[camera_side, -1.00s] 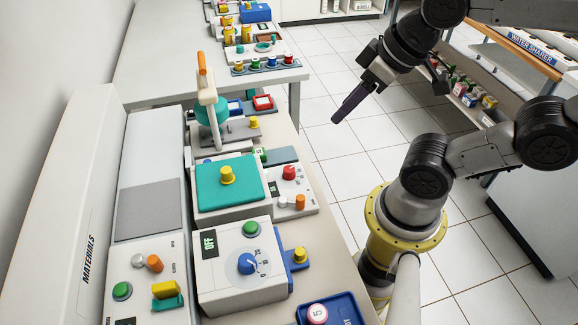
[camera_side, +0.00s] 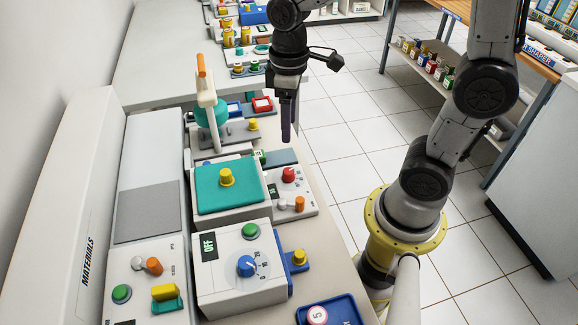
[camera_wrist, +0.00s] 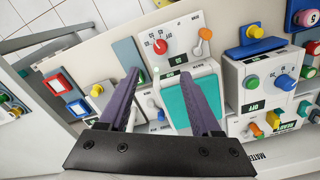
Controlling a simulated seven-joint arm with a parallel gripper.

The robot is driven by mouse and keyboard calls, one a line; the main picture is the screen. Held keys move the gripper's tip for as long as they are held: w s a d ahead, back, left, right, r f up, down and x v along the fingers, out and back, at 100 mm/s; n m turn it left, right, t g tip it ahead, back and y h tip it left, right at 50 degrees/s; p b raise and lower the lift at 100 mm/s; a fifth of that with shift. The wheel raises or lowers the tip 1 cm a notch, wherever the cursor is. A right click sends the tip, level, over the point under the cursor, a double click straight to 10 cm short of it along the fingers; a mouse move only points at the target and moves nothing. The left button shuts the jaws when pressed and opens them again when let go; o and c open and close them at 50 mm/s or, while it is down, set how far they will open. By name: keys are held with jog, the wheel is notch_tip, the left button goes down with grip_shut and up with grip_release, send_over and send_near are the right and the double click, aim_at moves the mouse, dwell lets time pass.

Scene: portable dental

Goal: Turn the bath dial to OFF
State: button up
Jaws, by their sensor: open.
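A white box (camera_side: 215,285) has a blue dial (camera_side: 245,266), a green button (camera_side: 250,231) and a display reading OFF (camera_side: 209,246). A red dial (camera_side: 289,174) sits on a smaller white panel beside a teal-lidded box (camera_side: 205,197). In the wrist view the red dial (camera_wrist: 160,46) is just beyond my fingertips, and the blue dial (camera_wrist: 285,82) is far to the right. My gripper (camera_wrist: 159,76) is open and empty, its dark purple fingers pointing down. In the side view it hangs above the bench's right edge, behind the red dial, touching nothing.
An orange knob (camera_side: 299,203) stands close to the red dial. A yellow knob (camera_side: 227,176) tops the teal lid. A tall stand with an orange tip (camera_side: 202,70) rises to the left of my gripper. Free floor (camera_side: 335,140) lies right of the bench.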

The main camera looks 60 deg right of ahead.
aim_at(289, 171)
notch_tip(289, 171, down, 14)
dwell(0.6)
grip_shut()
